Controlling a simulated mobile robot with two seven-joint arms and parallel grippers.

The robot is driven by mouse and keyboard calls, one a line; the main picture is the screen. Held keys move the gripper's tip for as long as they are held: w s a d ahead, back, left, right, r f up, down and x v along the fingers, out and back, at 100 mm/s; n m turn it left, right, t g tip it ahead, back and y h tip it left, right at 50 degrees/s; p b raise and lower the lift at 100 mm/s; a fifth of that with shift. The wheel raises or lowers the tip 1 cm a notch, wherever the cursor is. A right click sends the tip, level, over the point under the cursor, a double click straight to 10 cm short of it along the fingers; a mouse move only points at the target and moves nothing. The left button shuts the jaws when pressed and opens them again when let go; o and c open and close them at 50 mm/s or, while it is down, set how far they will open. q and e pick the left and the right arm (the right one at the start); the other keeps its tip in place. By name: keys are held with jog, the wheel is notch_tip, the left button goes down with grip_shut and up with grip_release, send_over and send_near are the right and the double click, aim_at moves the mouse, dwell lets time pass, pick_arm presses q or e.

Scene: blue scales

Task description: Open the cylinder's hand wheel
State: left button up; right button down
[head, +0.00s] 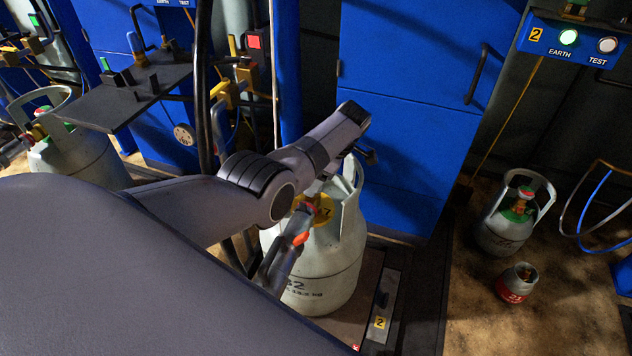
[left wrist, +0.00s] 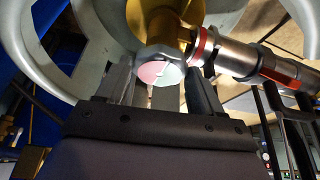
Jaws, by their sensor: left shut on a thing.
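A pale grey-green cylinder (head: 335,262) with dark lettering stands upright in the middle of the head view, on a platform. Its collar and brass valve body (left wrist: 190,14) fill the top of the left wrist view. The hand wheel (left wrist: 158,72), a small disc with a pink and white face, sits between the fingers of my left gripper (left wrist: 162,85). The gripper is shut on it, one finger at each side. In the head view my arm hides the wheel and most of the gripper. My right gripper is not in view.
A grey coupling with red rings (head: 285,250) joins the valve side, close to my gripper. A blue cabinet (head: 400,150) stands behind. Another cylinder (head: 510,222) and a small red-banded one (head: 517,283) stand on the right floor. A further cylinder (head: 75,160) is at left.

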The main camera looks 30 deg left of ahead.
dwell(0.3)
pick_arm(q)
jog(key=o, duration=1)
jog(key=shift+o, duration=0.2)
jog(key=shift+r, duration=0.1)
